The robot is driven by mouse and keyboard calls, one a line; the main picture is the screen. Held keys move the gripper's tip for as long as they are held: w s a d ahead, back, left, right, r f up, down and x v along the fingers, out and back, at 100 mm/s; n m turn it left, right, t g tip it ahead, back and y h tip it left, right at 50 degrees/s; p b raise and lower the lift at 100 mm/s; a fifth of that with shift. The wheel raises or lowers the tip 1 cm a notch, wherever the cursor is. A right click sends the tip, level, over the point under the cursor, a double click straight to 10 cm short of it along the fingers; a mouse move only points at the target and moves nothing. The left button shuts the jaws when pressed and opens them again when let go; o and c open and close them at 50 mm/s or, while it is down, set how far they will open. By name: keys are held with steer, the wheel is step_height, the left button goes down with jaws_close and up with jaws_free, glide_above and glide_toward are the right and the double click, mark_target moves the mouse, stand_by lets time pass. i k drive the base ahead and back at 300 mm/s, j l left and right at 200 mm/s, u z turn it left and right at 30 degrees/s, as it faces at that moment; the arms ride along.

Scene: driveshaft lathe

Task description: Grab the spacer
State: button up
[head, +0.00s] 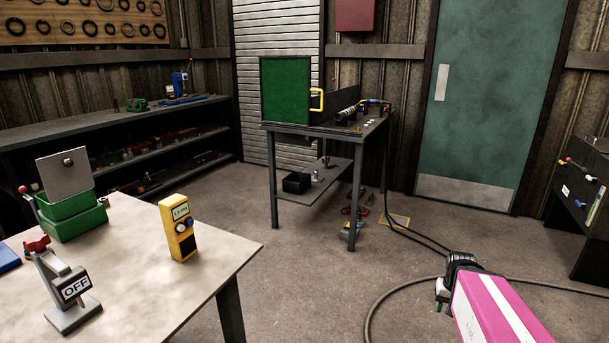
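I cannot pick out a spacer for certain. Small light pieces (369,125) lie on the lathe table (290,128) in the middle distance, too small to identify. Dark rings (90,28) hang on a wooden board at the upper left; I cannot tell if one is a spacer. My gripper (440,297) is at the lower right, beyond my pink arm, over the floor and far from the tables. Its fingers are small and partly hidden, and I cannot tell whether they are open. No held object is visible.
A near workbench (150,290) at left holds a yellow meter (178,228), a green box (72,218) and a lever with an OFF sign (75,287). A green panel (286,90) stands on the lathe table. A dark cabinet (580,210) stands right.

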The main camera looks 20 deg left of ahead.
mark_target(105, 200)
steer(key=i+u, duration=0.65)
steer(key=u, duration=0.2)
steer(key=i+l+u, duration=0.2)
steer(key=u, duration=0.25)
steer(key=i+l+u, duration=0.5)
steer(key=i+u, duration=0.15)
steer(key=u, duration=0.2)
steer(key=i+l+u, duration=0.2)
steer(key=u, duration=0.3)
steer(key=i+l+u, duration=0.15)
steer(key=l+u, duration=0.15)
steer(key=u, duration=0.15)
steer(key=i+l+u, duration=0.15)
steer(key=l+u, duration=0.2)
steer(key=u, duration=0.15)
